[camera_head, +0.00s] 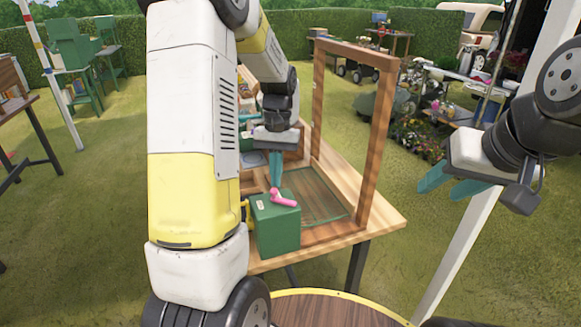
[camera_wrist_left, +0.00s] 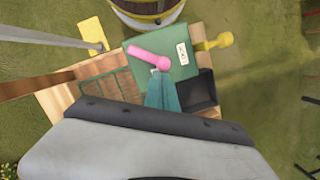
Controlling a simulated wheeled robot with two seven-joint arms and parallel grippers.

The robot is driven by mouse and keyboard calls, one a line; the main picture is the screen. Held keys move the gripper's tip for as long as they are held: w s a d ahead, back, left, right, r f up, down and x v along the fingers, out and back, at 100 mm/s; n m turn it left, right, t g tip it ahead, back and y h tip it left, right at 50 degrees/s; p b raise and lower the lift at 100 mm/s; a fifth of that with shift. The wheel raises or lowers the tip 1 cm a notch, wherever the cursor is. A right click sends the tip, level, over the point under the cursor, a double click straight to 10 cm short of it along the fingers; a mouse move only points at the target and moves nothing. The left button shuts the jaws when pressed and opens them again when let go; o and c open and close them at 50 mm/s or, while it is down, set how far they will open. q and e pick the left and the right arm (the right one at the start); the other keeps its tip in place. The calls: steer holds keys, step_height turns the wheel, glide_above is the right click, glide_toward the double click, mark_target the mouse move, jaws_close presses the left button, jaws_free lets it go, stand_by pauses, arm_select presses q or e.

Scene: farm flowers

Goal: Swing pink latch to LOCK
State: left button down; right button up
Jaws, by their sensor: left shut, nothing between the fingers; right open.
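The pink latch (camera_head: 283,198) lies on top of a green box (camera_head: 276,228) near the front of the wooden table. In the left wrist view the pink latch (camera_wrist_left: 147,58) lies across the box top (camera_wrist_left: 178,67), its round end by my fingertips. A small white label (camera_wrist_left: 183,53) is on the box top; its writing is too small to read. My left gripper (camera_head: 275,183) is shut and empty, pointing down at the latch's round end; I cannot tell whether it touches. My right gripper (camera_head: 440,188) is open and empty, in the air right of the table.
A round yellow-rimmed barrel (camera_head: 330,308) stands in front.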

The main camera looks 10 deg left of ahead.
arm_select(q)
steer(key=shift+d, duration=0.15)
steer(key=shift+w+d, duration=0.1)
steer(key=shift+d, duration=0.55)
